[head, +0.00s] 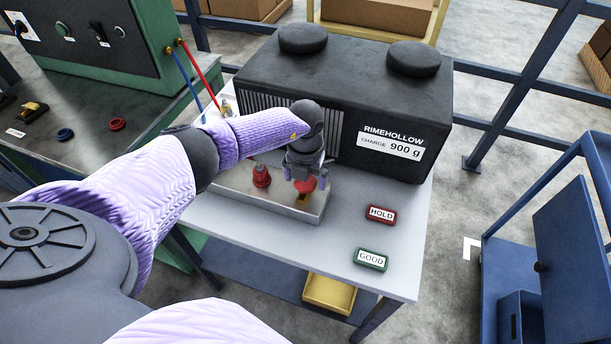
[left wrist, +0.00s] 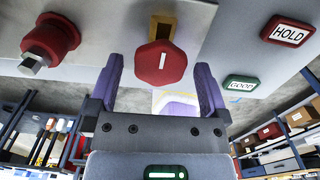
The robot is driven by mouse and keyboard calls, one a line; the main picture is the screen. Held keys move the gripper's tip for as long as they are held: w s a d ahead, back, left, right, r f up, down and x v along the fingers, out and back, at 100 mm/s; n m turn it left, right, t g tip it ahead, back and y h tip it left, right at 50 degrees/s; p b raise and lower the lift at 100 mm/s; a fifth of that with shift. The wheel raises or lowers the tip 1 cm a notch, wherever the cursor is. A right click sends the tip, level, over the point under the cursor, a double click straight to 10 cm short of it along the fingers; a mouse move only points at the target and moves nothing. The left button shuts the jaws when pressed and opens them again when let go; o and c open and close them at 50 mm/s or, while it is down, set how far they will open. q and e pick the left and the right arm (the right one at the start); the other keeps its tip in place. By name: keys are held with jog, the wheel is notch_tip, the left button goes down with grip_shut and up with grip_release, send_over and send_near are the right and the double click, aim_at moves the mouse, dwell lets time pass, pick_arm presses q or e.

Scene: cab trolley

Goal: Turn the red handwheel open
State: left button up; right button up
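The red handwheel (head: 304,186) is a small faceted red knob with a white bar mark, on a brass valve body (head: 302,199) at the front of the metal tray. In the left wrist view the handwheel (left wrist: 160,62) faces me, its white bar lying roughly along the picture's vertical, with the brass body (left wrist: 162,26) behind it. My left gripper (head: 306,182) is over the handwheel. In the left wrist view its two purple fingers (left wrist: 158,66) are spread on either side of the handwheel, with a visible gap on each side. My right gripper is out of view.
A second red fitting (head: 261,176) stands left of the handwheel. The black RIMEHOLLOW unit (head: 390,105) rises close behind. The red HOLD tag (head: 382,214) and green GOOD tag (head: 370,258) lie on the grey trolley top (head: 400,275). A green machine (head: 105,40) stands at left.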

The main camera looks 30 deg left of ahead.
pick_arm(q)
notch_tip(320, 180, up, 10)
jog(key=p, duration=0.3)
jog(key=shift+s+f, duration=0.1)
jog(key=shift+f, duration=0.05)
dwell(0.3)
